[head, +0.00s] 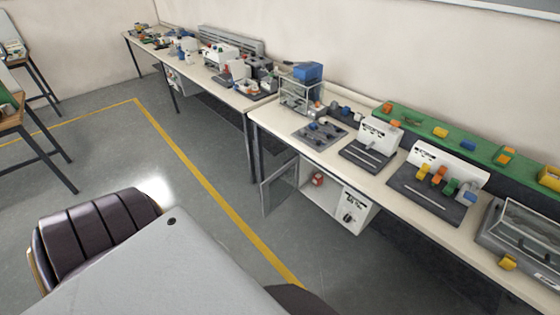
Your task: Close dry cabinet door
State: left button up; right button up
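The dry cabinet (333,214) is a small white box under the right-hand bench. Its glass door (281,186), with a grey frame, stands open, swung out to the left of the opening. A small red item (318,179) sits inside the open compartment. The cabinet's right part is a white panel with a dark dial (348,216). Neither of my grippers is in view, so their state and distance from the door do not show.
The bench (405,208) above the cabinet holds machines, trays and a green rail (460,140) with coloured blocks. Another bench (190,76) continues at the back left. Grey floor (225,160) with a yellow line (190,165) lies clear in front of the door.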

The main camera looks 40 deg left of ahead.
aim_at(264, 195)
jog(key=i+j+z, duration=0.2)
jog(key=j+z, duration=0.15)
jog(key=j, duration=1.75)
jog(key=j+z, duration=0.35)
jog(key=j, duration=1.7)
